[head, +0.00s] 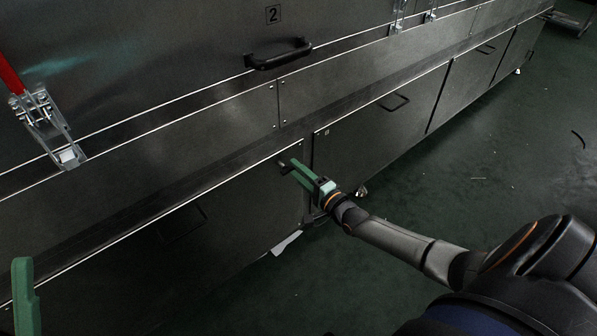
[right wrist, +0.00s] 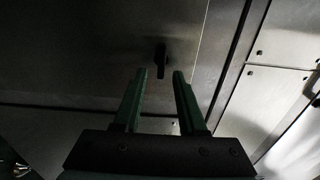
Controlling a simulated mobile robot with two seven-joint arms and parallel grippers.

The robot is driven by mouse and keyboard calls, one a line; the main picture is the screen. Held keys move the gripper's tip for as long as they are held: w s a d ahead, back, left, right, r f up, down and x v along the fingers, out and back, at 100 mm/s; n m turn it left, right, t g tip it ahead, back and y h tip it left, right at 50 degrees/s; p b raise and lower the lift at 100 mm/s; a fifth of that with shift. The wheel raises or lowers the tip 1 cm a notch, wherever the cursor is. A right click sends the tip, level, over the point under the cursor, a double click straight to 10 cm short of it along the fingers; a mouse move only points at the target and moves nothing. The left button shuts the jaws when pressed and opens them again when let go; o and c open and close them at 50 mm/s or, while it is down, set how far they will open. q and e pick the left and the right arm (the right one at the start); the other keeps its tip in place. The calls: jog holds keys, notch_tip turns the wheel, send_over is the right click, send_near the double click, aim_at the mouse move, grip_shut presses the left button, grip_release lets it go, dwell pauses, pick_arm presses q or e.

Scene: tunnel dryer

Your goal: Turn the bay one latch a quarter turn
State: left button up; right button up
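The bay one latch (head: 281,161) is a small dark handle near the upper right corner of a lower steel door panel (head: 240,210). In the right wrist view the latch (right wrist: 161,58) stands upright in the picture, just ahead of the gap between my fingertips. My right gripper (head: 293,168) is open, its two green fingers pointing at the latch; it also shows in the right wrist view (right wrist: 161,74). I cannot tell whether a finger touches the latch. Part of my left gripper (head: 25,290) shows at the lower left edge, as one green finger, away from the latch.
A black handle (head: 279,54) sits on the upper panel below a number 2 plate (head: 273,14). A red-handled toggle clamp (head: 43,118) is at the left. Another lower door has a handle (head: 394,103). The green floor (head: 480,180) to the right is mostly clear.

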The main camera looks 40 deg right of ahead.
jog(key=shift+s, duration=0.1)
jog(key=s+d+p, duration=0.1)
jog(key=s+p, duration=0.3)
jog(key=s, duration=0.8)
jog(key=shift+s, duration=0.15)
